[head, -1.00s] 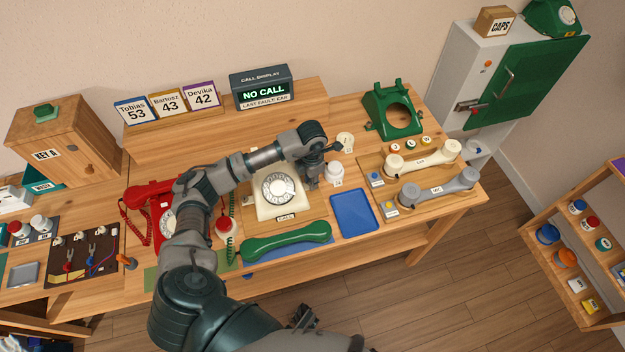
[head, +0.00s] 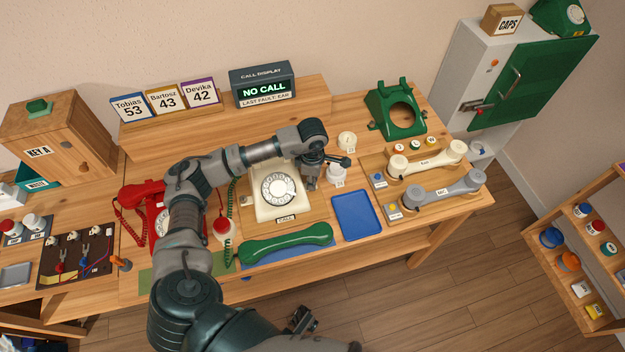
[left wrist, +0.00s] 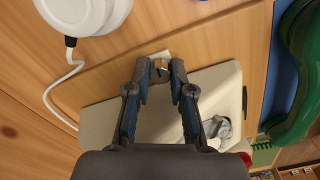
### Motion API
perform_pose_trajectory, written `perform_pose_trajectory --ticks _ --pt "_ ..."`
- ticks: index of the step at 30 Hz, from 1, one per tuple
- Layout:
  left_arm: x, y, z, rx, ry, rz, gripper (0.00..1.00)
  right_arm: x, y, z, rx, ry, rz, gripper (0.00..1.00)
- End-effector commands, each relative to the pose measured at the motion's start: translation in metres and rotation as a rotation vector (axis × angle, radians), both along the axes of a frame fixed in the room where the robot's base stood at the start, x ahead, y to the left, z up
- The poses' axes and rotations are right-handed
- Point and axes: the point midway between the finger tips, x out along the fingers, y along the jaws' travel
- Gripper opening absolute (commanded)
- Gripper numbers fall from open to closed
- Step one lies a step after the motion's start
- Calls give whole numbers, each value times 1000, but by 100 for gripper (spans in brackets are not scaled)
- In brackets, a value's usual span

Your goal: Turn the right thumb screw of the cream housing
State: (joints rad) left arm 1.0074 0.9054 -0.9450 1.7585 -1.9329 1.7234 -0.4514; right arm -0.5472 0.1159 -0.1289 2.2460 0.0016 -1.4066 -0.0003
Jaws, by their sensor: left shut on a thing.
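The cream housing (head: 266,206) with its white rotary dial stands upright on the desk, left of my left gripper (head: 311,186). In the left wrist view the housing's cream body (left wrist: 100,125) lies behind my left gripper's fingers. That gripper (left wrist: 160,72) is shut at the housing's edge on a small brass-brown piece, which looks like the right thumb screw (left wrist: 159,66). The fingertips partly cover the screw, so how far it is turned cannot be told. My right gripper (head: 301,318) shows only in part at the bottom of the head view, away from the desk.
A white round part (head: 337,172) with a cord stands close to the right of my left gripper. A green handset (head: 287,243) lies in front of the housing. A bare blue tray (head: 357,214) lies to the right. A red phone (head: 150,203) is behind my left arm.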

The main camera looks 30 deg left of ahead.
Motion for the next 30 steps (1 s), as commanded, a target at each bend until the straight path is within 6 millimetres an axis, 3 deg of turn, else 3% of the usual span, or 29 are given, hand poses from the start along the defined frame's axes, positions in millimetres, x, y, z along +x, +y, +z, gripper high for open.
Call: perform_pose_trajectory --ticks 11,25,26,27,29,30 --pt "2 -1 2 0 -9 -133 0 -2 -1 14 -1 -3 -1 62" --pt "2 -2 3 -1 -10 -147 0 -1 0 16 -1 -6 -1 62" --pt "2 -2 3 -1 -10 -147 24 -1 0 16 -1 -6 -1 62" --pt "2 -2 3 -1 -10 -147 34 -1 0 16 -1 -6 -1 62" --pt "1 -2 3 -1 -8 -147 48 -1 0 16 -1 -6 -1 62" --pt "1 -2 3 0 -7 -146 48 -1 0 16 -1 -6 -1 62"
